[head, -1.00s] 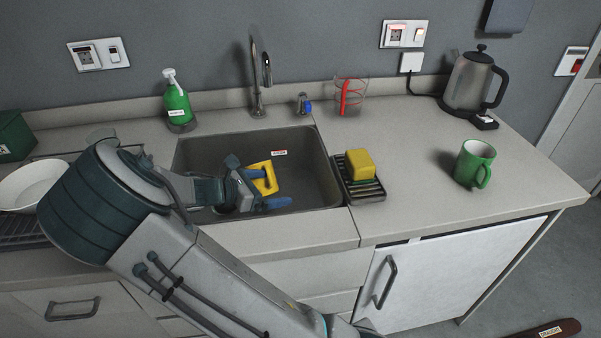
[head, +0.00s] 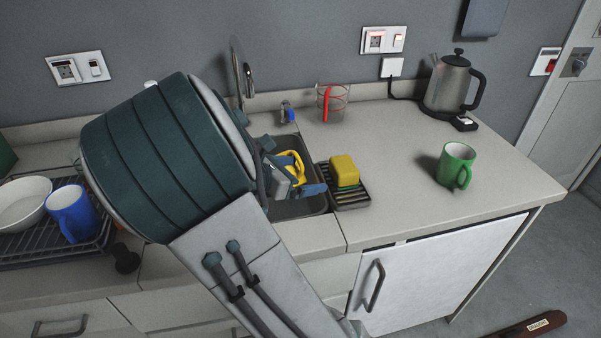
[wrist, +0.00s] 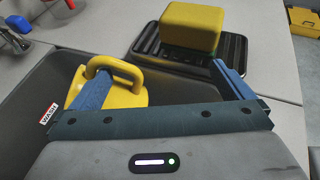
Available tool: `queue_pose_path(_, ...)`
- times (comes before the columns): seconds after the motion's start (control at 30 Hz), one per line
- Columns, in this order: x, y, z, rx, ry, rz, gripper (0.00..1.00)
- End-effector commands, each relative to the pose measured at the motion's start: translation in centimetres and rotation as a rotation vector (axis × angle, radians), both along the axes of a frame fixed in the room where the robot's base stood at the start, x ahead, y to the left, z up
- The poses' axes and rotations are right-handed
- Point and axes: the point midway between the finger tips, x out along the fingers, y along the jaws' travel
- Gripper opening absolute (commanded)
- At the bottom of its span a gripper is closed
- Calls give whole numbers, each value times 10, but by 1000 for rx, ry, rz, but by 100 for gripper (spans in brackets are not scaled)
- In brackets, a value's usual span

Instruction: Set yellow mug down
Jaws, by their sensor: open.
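The yellow mug (head: 291,164) is at my gripper (head: 297,178), above or just inside the sink's right part. In the wrist view the mug (wrist: 125,93) is at the left finger of my gripper (wrist: 165,78), and that finger appears to pass through its handle loop. The right finger is well apart from the mug, and the jaws are spread. I cannot tell whether the mug touches the sink or hangs on the finger.
A yellow sponge (head: 344,169) sits on a black rack (head: 356,194) right of the sink (head: 305,207). A green mug (head: 455,165) and kettle (head: 448,84) stand farther right. A blue mug (head: 72,212) is on the left drying rack. Counter between sponge and green mug is clear.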

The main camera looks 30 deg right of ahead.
Motion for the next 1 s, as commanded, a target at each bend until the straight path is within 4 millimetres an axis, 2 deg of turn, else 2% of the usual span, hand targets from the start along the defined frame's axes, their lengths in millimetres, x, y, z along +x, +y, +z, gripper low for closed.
queue_pose_path(0.23, 0, -1, 1, -1, -1, 0, 100)
queue_pose_path(0.27, 0, -1, 1, -1, -1, 0, 94)
queue_pose_path(0.5, 0, -1, 1, -1, -1, 0, 28)
queue_pose_path(0.6, 0, -1, 1, -1, -1, 0, 2)
queue_pose_path(0.63, 0, -1, 1, -1, -1, 0, 0)
queue_pose_path(1.0, 0, -1, 1, -2, -2, -1, 0)
